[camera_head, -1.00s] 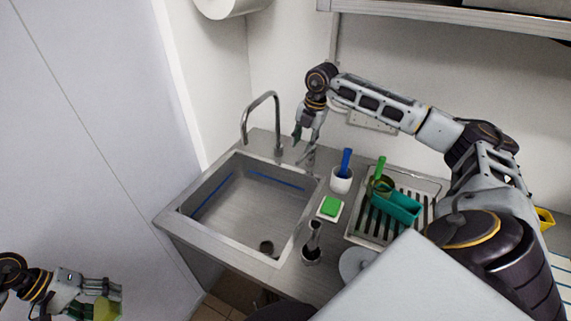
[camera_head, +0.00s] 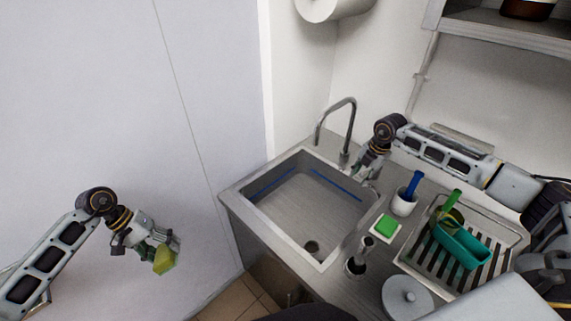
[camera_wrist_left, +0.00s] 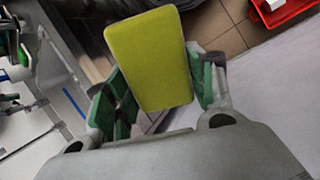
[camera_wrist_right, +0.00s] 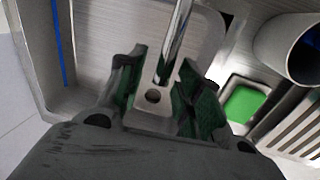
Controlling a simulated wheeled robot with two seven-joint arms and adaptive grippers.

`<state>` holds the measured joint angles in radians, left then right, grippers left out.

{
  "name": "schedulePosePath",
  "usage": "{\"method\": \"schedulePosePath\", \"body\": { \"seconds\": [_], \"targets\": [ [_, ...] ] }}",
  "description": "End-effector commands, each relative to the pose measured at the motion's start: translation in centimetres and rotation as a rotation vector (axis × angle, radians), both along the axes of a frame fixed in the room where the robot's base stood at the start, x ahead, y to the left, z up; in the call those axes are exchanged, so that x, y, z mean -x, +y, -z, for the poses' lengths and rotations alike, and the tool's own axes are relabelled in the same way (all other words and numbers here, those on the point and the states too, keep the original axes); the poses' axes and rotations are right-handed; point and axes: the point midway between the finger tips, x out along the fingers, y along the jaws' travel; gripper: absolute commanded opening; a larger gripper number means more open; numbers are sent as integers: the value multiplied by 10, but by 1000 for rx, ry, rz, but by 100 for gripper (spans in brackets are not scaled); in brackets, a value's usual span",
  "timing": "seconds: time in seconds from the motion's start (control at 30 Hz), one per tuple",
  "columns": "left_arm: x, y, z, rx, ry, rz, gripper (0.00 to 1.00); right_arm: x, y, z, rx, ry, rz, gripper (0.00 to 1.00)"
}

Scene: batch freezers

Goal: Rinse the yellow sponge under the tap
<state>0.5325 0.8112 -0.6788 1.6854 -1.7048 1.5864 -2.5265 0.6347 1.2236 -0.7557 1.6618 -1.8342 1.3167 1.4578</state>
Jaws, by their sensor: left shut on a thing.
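The yellow sponge (camera_head: 165,262) is in my left gripper (camera_head: 157,252), out to the left of the sink and apart from it. In the left wrist view the sponge (camera_wrist_left: 150,55) stands out between the two green-padded fingers. The tap (camera_head: 350,125) rises at the back of the sink (camera_head: 262,212), its spout curving over the basin. My right gripper (camera_head: 362,172) is beside the tap's base. In the right wrist view its fingers (camera_wrist_right: 160,85) are apart, with a metal tap part (camera_wrist_right: 172,45) between them; I cannot tell whether they touch it. No water is visible.
A wall (camera_head: 90,100) stands at left.

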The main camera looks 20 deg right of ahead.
Motion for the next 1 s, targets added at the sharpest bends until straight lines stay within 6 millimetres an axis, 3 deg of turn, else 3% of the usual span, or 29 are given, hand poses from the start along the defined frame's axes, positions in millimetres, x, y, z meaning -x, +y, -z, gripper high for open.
{"method": "schedulePosePath", "body": {
  "seconds": [0.4, 0.67, 1.0],
  "targets": [
    [0, 0, -1, 0, 0, 0, 36, -1, 1, 5, 1, 1, -1, 35],
    [0, 0, -1, 0, 0, 0, 36, -1, 1, 5, 1, 1, -1, 2],
    [0, 0, -1, 0, 0, 0, 36, -1, 1, 5, 0, 0, -1, 0]
  ]
}}
